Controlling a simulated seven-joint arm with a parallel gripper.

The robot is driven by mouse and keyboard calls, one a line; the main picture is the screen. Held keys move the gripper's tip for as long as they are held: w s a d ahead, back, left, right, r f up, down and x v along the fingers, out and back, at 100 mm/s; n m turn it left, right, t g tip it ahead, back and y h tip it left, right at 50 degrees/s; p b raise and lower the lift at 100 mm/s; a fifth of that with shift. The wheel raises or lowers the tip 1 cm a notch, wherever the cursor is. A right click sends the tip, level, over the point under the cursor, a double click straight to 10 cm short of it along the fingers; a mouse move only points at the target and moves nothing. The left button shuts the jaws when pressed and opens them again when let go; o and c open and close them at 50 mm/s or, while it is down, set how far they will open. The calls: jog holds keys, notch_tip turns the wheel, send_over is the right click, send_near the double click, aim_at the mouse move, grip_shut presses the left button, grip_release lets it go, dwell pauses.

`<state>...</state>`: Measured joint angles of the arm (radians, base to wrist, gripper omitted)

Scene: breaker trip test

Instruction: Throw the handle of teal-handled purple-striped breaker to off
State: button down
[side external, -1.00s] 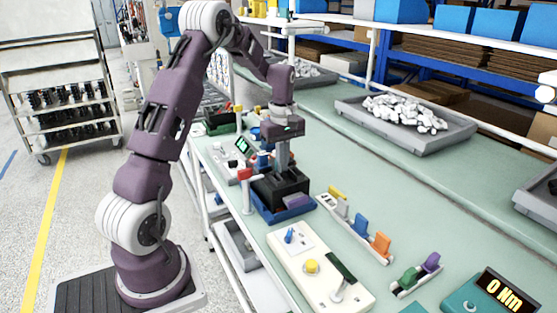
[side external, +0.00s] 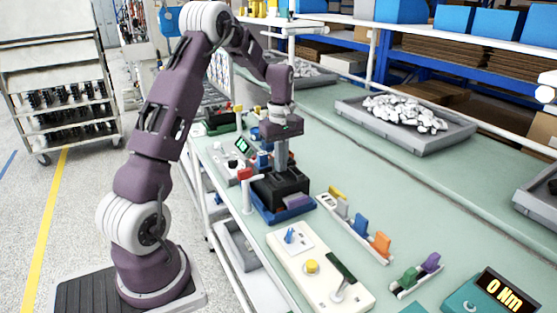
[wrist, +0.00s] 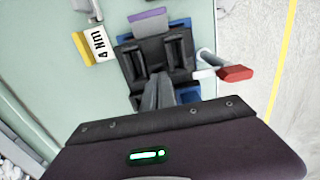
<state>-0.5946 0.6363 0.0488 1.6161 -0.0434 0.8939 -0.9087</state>
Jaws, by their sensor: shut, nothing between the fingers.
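My gripper (wrist: 160,85) is shut and empty, pointing down at a black block (wrist: 128,62). In the side view the gripper (side external: 282,166) is over the same block (side external: 268,190). I cannot tell whether the fingertips touch it. The block has raised ribs and sits in a blue base (side external: 272,218), with a purple piece (side external: 297,200) on its near side; the purple piece also shows in the wrist view (wrist: 150,23). This may be the purple-striped breaker. No teal handle is clearly visible; the fingers hide part of the block's top.
A red-tipped lever (side external: 244,174) stands close beside the block. A cream panel (side external: 290,262) with a yellow button, a rack of coloured handles (side external: 352,228) and a "0 Nm" display (side external: 500,289) are nearer the camera.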

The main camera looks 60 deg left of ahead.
jog(key=shift+a, duration=0.6)
jog(key=shift+d, duration=0.15)
jog(key=shift+d, duration=0.55)
notch_tip(320, 180, up, 7)
dwell(0.4)
